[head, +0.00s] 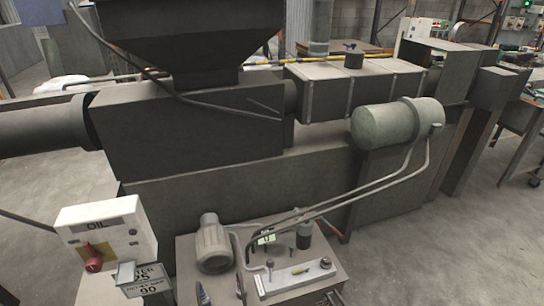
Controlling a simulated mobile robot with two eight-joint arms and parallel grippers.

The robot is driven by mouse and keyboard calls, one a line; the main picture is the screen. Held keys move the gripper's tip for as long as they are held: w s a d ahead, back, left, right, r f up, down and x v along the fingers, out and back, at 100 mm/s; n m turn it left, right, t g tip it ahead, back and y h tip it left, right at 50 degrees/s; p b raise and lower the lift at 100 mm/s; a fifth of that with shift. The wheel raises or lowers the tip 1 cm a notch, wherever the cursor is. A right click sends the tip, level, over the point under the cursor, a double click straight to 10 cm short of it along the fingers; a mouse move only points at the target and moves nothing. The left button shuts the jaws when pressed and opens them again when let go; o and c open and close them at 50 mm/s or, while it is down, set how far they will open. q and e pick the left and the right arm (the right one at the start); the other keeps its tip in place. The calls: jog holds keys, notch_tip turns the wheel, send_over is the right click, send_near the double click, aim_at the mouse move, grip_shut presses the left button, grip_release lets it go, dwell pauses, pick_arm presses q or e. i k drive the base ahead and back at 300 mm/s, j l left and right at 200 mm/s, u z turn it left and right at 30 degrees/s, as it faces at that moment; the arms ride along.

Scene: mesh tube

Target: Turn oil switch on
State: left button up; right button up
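A pale control box (120,252) labelled "OIL" stands at the lower left. A red rotary switch (94,261) sits on its front face, on the left part under the label. Small buttons or lamps show on the right part of that face. I cannot tell from this view which position the switch is in.
The large dark machine (190,130) fills the space behind. Open concrete floor (440,255) lies at right.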

aim_at(94, 264)
jog(key=u, duration=1.6)
jog(key=i+j, duration=0.15)
jog(key=j, duration=0.15)
jog(key=i+j+u, duration=0.15)
jog(key=j, duration=0.15)
